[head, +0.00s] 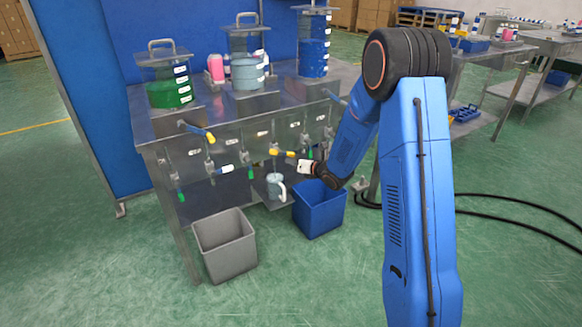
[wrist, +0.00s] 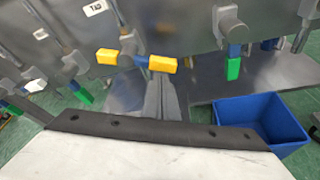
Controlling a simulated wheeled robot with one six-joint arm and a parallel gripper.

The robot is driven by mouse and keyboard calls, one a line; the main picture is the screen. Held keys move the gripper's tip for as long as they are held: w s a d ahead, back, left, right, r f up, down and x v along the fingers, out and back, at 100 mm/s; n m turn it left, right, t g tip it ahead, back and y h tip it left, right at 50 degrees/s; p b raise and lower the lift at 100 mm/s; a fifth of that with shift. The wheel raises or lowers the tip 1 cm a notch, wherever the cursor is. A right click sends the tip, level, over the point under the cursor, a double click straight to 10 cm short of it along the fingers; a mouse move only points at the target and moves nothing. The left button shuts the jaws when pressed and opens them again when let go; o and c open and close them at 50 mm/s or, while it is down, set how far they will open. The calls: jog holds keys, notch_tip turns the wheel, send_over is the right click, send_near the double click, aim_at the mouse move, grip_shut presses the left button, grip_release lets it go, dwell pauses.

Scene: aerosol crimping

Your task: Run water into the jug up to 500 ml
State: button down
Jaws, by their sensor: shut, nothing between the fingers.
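A small grey-blue jug (head: 274,184) with a white handle stands upright on a low shelf under the bench front. Its water level is too small to read. A tap with a yellow-ended lever (head: 282,152) is above it; the lever also shows in the wrist view (wrist: 162,64), lying nearly crosswise. My gripper (head: 301,164) is shut and empty, just right of and slightly below the lever, above and right of the jug. In the wrist view my gripper (wrist: 160,130) fills the bottom and hides the jug. I cannot tell whether water runs.
A blue bin (head: 319,208) stands on the floor right of the jug, below my gripper. A grey bin (head: 226,246) stands to the left. Tanks of green, grey and blue liquid stand on the bench top (head: 215,104).

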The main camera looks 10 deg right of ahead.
dwell(0.3)
jog(key=shift+w+d+r, duration=0.15)
jog(key=shift+d+r, duration=0.15)
jog(key=shift+r, duration=0.35)
jog(key=shift+w+d+r, duration=0.1)
jog(key=shift+d+r, duration=0.15)
jog(key=shift+r, duration=0.35)
jog(key=shift+w, duration=0.1)
